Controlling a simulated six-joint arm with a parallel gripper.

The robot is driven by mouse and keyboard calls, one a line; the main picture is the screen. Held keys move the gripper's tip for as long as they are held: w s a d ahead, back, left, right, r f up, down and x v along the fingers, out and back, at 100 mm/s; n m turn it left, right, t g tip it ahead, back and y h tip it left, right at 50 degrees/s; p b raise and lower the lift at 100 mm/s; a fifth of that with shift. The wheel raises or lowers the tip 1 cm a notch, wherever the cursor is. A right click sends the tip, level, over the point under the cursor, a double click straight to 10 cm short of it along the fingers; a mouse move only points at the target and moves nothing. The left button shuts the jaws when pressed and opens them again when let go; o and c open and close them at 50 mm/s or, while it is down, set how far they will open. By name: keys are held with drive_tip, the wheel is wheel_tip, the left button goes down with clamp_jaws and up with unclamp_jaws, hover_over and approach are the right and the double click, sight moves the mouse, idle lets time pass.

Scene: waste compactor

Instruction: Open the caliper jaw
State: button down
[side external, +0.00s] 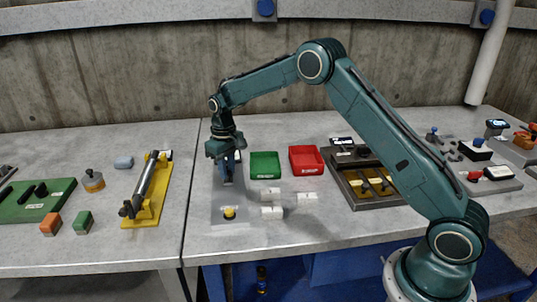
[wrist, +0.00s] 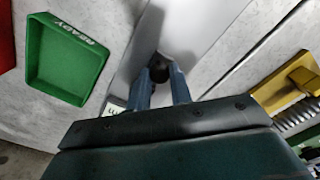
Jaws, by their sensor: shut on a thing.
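A flat grey plate (side external: 232,203) lies on the bench below my gripper (side external: 228,181) and also shows in the wrist view (wrist: 182,35). A dark round knob (wrist: 159,69) stands on this plate. In the wrist view, my gripper's two blue fingers (wrist: 159,84) are shut on the knob, one on each side. The caliper's jaw itself is not clearly recognisable, and how the knob joins it is hidden by the fingers. A small yellow and black piece (side external: 229,213) sits at the plate's near end. A white label (wrist: 114,107) is beside the left finger.
A green tray marked READY (side external: 265,165) and a red tray (side external: 306,160) stand to the right. Several white pieces (side external: 273,212) lie in front of them. A yellow stand with a cylinder (side external: 150,190) is to the left. The bench front is clear.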

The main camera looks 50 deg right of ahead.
drive_tip(key=shift+s+a, duration=1.65)
drive_tip(key=c, duration=1.3)
unclamp_jaws()
drive_tip(key=shift+o, duration=0.2)
drive_tip(key=shift+r, duration=0.15)
wheel_tip(320, 180, up, 14)
drive_tip(key=shift+f, duration=0.2)
drive_tip(key=shift+s+r, duration=0.1)
